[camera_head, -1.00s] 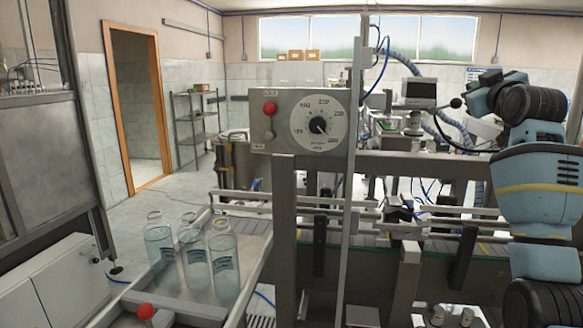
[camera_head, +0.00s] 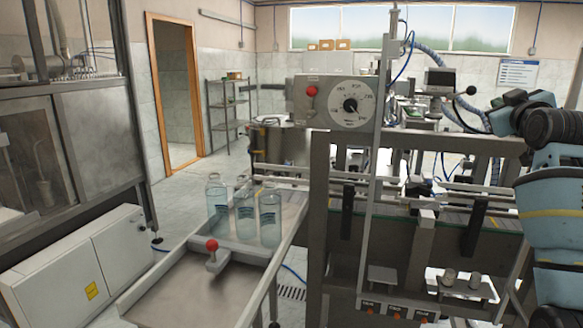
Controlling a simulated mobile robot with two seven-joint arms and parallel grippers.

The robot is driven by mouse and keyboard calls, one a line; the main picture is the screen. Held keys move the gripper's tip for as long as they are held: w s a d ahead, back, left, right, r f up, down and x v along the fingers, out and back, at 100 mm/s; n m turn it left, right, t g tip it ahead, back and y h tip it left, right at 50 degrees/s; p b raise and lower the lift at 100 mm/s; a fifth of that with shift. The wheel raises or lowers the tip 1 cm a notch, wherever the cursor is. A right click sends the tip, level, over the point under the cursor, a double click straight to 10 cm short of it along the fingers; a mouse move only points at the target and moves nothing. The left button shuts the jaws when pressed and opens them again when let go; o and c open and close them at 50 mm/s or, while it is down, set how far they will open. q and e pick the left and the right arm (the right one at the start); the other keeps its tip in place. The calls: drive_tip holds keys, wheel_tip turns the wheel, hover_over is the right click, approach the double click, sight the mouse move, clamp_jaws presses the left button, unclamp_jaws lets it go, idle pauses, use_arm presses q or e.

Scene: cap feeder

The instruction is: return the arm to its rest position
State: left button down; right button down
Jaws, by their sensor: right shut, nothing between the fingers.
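My right arm (camera_head: 562,205) is folded upright at the right edge, with pale blue links and black joints. My right gripper (camera_head: 508,100) is at the upper right, at the arm's far end. It is small and partly hidden by the arm's own links, and its fingers are hard to make out. It is shut and empty, and it holds none of the things in view. My left arm and left gripper are not in view.
A grey machine frame with a dial panel (camera_head: 334,103) stands in the middle, close to my right arm. Three clear bottles (camera_head: 245,218) stand on a metal tray (camera_head: 185,290) with a red-knobbed lever (camera_head: 212,246). A cabinet (camera_head: 100,265) is at left; floor shows beyond.

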drive_tip(key=a+f+g+y, duration=0.1)
drive_tip(key=a+f, duration=0.2)
drive_tip(key=f, duration=0.8)
drive_tip(key=s+a+f+n+g+y, duration=0.1)
drive_tip(key=a+f, duration=0.2)
drive_tip(key=f, duration=0.9)
drive_tip(key=a+f+g, duration=0.1)
drive_tip(key=a+f, duration=0.2)
drive_tip(key=f, duration=0.8)
drive_tip(key=s+a+f+g+y, duration=0.1)
drive_tip(key=s+a+f, duration=0.2)
drive_tip(key=s+f, duration=0.6)
drive_tip(key=s+a+f+g+y, duration=0.1)
drive_tip(key=s+a+f, duration=0.35)
drive_tip(key=f, duration=0.75)
drive_tip(key=s+a+f+g, duration=0.1)
drive_tip(key=s+f, duration=0.3)
drive_tip(key=s, duration=0.6)
drive_tip(key=s+a+f+m+g+y, duration=0.1)
drive_tip(key=s+a+f, duration=0.3)
drive_tip(key=s, duration=0.7)
drive_tip(key=s+a+f+m+g, duration=0.1)
drive_tip(key=s+f, duration=0.4)
drive_tip(key=s, duration=0.5)
drive_tip(key=shift+s+a+f+g+y, duration=0.15)
drive_tip(key=shift+a+f+g+y, duration=0.3)
drive_tip(key=shift+a, duration=0.8)
